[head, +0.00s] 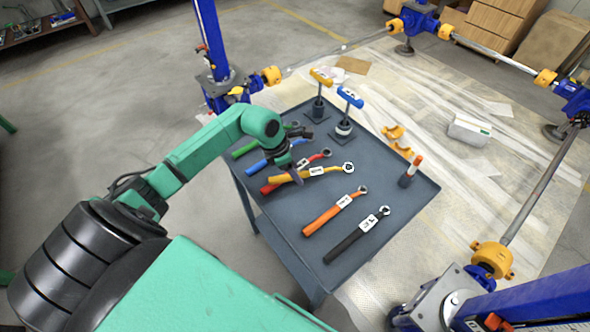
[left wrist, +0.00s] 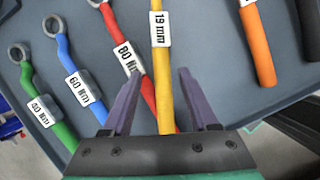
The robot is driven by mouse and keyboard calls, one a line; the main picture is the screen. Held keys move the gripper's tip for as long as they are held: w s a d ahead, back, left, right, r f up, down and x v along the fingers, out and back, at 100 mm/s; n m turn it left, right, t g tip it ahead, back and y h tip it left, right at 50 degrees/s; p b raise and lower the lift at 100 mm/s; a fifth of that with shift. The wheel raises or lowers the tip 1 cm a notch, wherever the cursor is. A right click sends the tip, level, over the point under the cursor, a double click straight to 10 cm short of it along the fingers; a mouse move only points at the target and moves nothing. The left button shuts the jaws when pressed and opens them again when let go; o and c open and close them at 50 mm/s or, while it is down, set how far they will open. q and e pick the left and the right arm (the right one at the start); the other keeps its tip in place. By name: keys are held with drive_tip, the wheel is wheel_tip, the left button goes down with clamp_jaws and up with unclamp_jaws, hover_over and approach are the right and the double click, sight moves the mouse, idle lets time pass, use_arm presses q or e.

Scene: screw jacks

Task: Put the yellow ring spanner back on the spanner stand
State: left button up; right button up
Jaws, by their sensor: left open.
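The yellow ring spanner (head: 284,178), with a white label, lies on the grey table among other spanners. In the left wrist view its shaft (left wrist: 163,95), labelled 19 mm, runs between my open left gripper's (left wrist: 158,78) two purple fingers; neither finger clearly touches it. In the head view my left gripper (head: 295,172) is low over the yellow spanner's handle. A red spanner (head: 268,188) lies beside it and also passes between the fingers, near the left one. I cannot tell which item is the spanner stand. My right gripper is not in view.
Green (head: 243,151), blue (head: 258,164), orange (head: 322,220) and black (head: 347,245) spanners lie on the table (head: 400,207). T-handled tools, yellow (head: 321,77) and blue (head: 350,97), stand upright at the back. A small orange-and-white post (head: 412,169) stands near the right edge.

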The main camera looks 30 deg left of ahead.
use_arm(q)
drive_tip(key=shift+r, duration=0.1)
drive_tip(key=shift+r+p, duration=0.3)
drive_tip(key=shift+p, duration=0.1)
drive_tip(key=b+v, duration=0.2)
drive_tip(key=v, duration=1)
